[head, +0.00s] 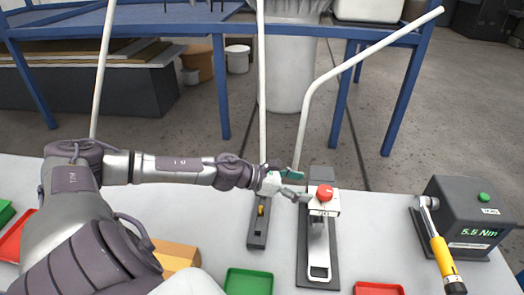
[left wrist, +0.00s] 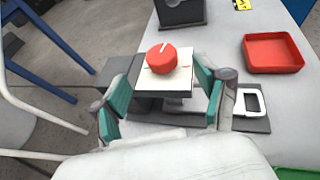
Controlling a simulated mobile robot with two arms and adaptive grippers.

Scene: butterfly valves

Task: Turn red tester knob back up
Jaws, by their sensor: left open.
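The red tester knob (head: 325,191) sits on top of a small white box (head: 324,207) on a dark base plate. In the left wrist view the knob (left wrist: 161,60) shows a white pointer line, slanting up and slightly right there. Red marks lie on the white box top (left wrist: 181,78) beside it. My left gripper (head: 300,184) is open just left of the knob in the head view. In the left wrist view its teal-padded fingers (left wrist: 162,88) stand apart on either side of the white box, with the knob between and beyond them. I see no contact with the knob. My right gripper is not in view.
A dark box with a 5.5 Nm readout (head: 472,231) and a yellow-handled wrench (head: 441,255) stand at the right. A second dark fixture (head: 258,229) is left of the knob. Red (head: 378,289) and green (head: 248,282) trays lie at the front. Bent white pipes rise behind.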

